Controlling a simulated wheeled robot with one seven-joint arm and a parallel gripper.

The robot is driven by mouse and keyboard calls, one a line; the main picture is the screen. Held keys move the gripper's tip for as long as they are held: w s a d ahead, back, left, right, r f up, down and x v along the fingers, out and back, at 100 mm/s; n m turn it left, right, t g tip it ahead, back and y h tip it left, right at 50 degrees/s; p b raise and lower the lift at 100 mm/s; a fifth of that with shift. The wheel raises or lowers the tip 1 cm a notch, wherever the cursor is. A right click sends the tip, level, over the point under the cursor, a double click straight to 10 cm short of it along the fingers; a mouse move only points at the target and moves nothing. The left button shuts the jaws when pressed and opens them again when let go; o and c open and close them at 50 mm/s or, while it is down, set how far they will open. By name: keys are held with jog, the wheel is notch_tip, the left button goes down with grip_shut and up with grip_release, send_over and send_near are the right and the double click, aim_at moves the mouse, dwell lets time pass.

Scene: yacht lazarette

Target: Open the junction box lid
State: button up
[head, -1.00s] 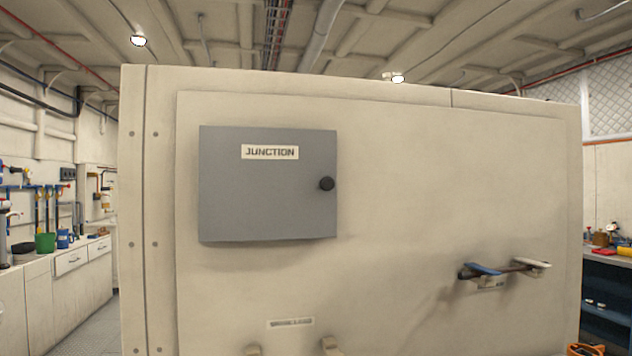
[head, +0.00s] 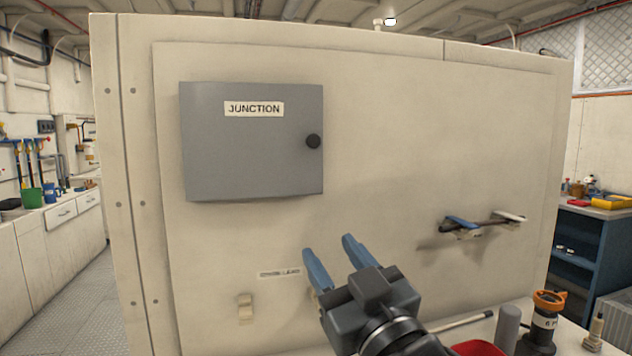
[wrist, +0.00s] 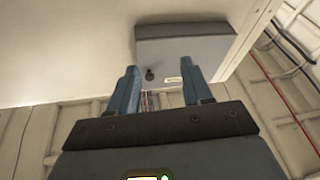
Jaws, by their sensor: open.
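The grey junction box (head: 240,165) is mounted on the upper left of the cream panel, with a "JUNCTION" label on its lid. Its lid is shut flat, and a round black knob (head: 312,141) sits near the lid's right edge. My gripper (head: 333,252) is below and slightly right of the box, with its two blue fingers apart and nothing between them. In the wrist view the box (wrist: 185,47) lies beyond the open fingertips (wrist: 165,72), and the knob (wrist: 151,75) shows between them, apart from both.
A blue-handled item (head: 470,226) rests on a holder at the panel's right. A small hook (head: 245,308) and a label (head: 279,273) are low on the panel. An orange-topped black container (head: 545,318) and a red item (head: 478,348) stand at the lower right. The panel around the box is clear.

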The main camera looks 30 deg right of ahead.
aim_at(314, 141)
jog(key=w+d+r+m+h+p, duration=0.1)
jog(key=w+r, duration=0.2)
jog(key=r, duration=0.1)
jog(key=w+d+r+m+h+p, duration=0.1)
jog(key=w+r, duration=0.1)
jog(key=r, duration=0.3)
jog(key=w+d+r+m+h+p, duration=0.1)
jog(key=w+r+m, duration=0.1)
jog(key=w+r, duration=0.1)
jog(key=shift+w+d+r+p, duration=0.1)
jog(key=shift+w+r+p, duration=0.1)
jog(key=shift+r, duration=0.25)
jog(key=shift+w+d+r+p, duration=0.1)
jog(key=shift+w+r+p, duration=0.05)
jog(key=shift+r, duration=0.25)
jog(key=shift+w+d+r, duration=0.1)
jog(key=shift+w, duration=0.45)
grip_shut()
